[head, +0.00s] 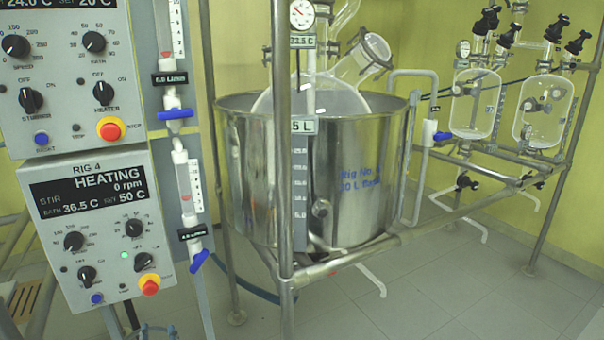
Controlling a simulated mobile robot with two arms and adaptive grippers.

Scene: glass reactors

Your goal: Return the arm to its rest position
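Neither of my grippers shows in the head view, and no arm can be made out, so their pose and opening are hidden from me. In front of me is a glass reactor (335,100) set in a large steel bath (255,180). To its left is the Rig 4 control box (110,225). Its display reads HEATING, 0 rpm, bath 36.5 C, set 50 C, and a green lamp is lit.
A second control box (65,85) sits above the first. Flow meters with blue valves (176,114) stand beside them. A metal frame post (283,230) rises in front of the bath. Two glass vessels (475,103) hang at the right. Tiled floor (440,300) is open at lower right.

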